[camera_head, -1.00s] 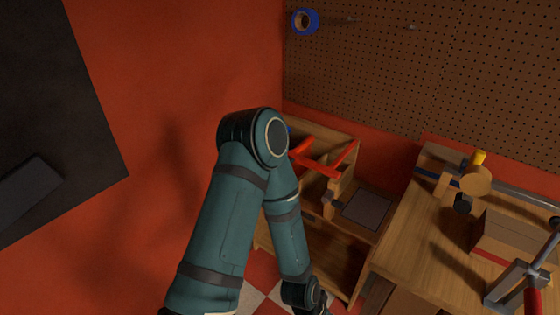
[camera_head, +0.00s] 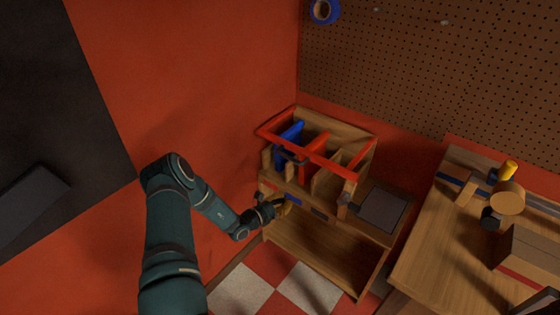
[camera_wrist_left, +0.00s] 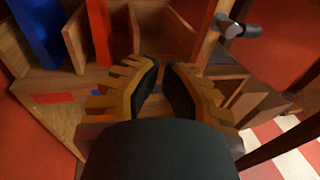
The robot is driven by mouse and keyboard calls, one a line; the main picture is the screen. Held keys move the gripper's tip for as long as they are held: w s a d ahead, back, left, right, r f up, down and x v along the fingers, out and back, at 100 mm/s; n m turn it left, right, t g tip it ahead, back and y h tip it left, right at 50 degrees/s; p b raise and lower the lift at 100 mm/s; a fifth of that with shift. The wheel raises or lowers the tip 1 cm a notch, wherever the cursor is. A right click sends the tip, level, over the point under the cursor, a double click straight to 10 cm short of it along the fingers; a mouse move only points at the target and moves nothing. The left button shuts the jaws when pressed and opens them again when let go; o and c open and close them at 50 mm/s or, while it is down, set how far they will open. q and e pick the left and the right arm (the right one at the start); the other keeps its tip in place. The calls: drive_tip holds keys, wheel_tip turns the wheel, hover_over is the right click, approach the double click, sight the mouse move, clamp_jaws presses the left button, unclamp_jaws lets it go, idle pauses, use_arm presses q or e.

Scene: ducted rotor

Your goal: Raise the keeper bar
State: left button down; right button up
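The red keeper bar (camera_head: 335,168) runs along the top front of a wooden rack and joins a red frame around its top, as far as I can tell. A blue panel (camera_head: 289,134) and a red panel stand inside the rack. In the left wrist view the blue panel (camera_wrist_left: 38,32) and red panel (camera_wrist_left: 98,32) are at upper left. My left gripper (camera_head: 287,206) is low in front of the rack, below the bar and apart from it. In the left wrist view its ridged yellow-brown fingers (camera_wrist_left: 161,82) are apart with nothing visible between them. My right gripper is out of view.
A grey plate (camera_head: 384,210) lies on the cabinet right of the rack. A workbench (camera_head: 415,245) with a yellow-capped tool (camera_head: 507,171) and boxes stands farther right. A blue ring (camera_head: 324,11) hangs on the pegboard. The checkered floor (camera_head: 275,290) is open at lower left.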

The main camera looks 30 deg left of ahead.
use_arm(q)
drive_tip(key=a+r+n+t+y, duration=0.1)
drive_tip(key=a+n+t+y, duration=0.2)
drive_tip(key=a, duration=0.5)
drive_tip(key=w+r+g+y+b, duration=0.1)
drive_tip(key=w+r, duration=0.3)
drive_tip(key=w, duration=0.7)
drive_tip(key=shift+d+r, duration=0.25)
drive_tip(key=shift+d, duration=0.2)
